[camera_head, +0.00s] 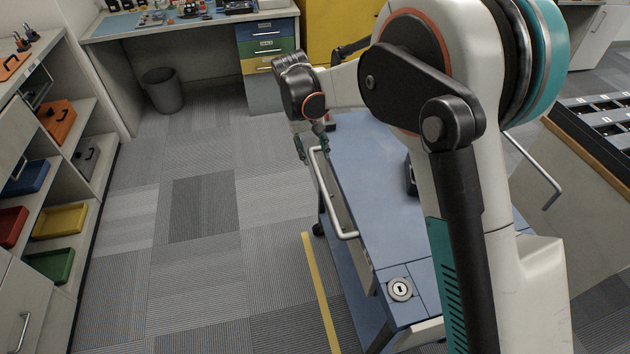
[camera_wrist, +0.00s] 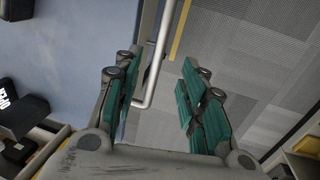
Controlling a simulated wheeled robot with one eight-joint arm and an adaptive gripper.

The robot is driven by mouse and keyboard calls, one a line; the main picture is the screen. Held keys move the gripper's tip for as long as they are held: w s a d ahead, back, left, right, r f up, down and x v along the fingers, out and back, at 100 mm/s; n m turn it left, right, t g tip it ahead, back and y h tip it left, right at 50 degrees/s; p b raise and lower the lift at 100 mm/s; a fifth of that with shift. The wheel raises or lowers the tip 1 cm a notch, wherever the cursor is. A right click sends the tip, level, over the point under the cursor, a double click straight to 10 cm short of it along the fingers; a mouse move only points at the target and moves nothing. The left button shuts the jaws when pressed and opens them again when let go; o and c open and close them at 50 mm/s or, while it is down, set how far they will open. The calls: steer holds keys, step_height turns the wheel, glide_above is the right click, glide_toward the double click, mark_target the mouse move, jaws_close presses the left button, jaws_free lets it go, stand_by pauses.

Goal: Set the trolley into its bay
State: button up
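The trolley (camera_head: 365,160) has a blue top and stands partly behind my arm in the head view. A pale handle rail (camera_head: 330,195) runs along its left side. In the wrist view the trolley's blue top (camera_wrist: 75,50) fills the upper left, and the handle rail (camera_wrist: 157,55) reaches down between my fingers, nearer the left one. My gripper (camera_head: 313,143) is at the far end of the rail; in the wrist view my gripper (camera_wrist: 160,95) is open, its teal pads apart. Contact with the rail cannot be told. A yellow floor line (camera_head: 320,290) lies left of the trolley; the bay's full outline is hidden.
A shelf unit (camera_head: 90,185) with coloured trays stands at the left. A workbench (camera_head: 170,28) with drawers and a grey bin (camera_head: 163,90) are at the back. A counter (camera_head: 575,190) stands at the right. The carpet (camera_head: 190,220) between shelf and trolley is clear.

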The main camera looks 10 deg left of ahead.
mark_target(322, 184)
steer(key=f+b, duration=0.1)
steer(key=f, duration=0.3)
steer(key=d+f+b, duration=0.1)
steer(key=f+b, duration=0.1)
steer(key=f, duration=0.3)
steer(key=w+d+f+b, duration=0.1)
steer(key=f, duration=0.3)
steer(key=shift+f+b, duration=0.35)
steer(key=shift+f, duration=0.05)
steer(key=shift+c, duration=0.6)
jaws_close()
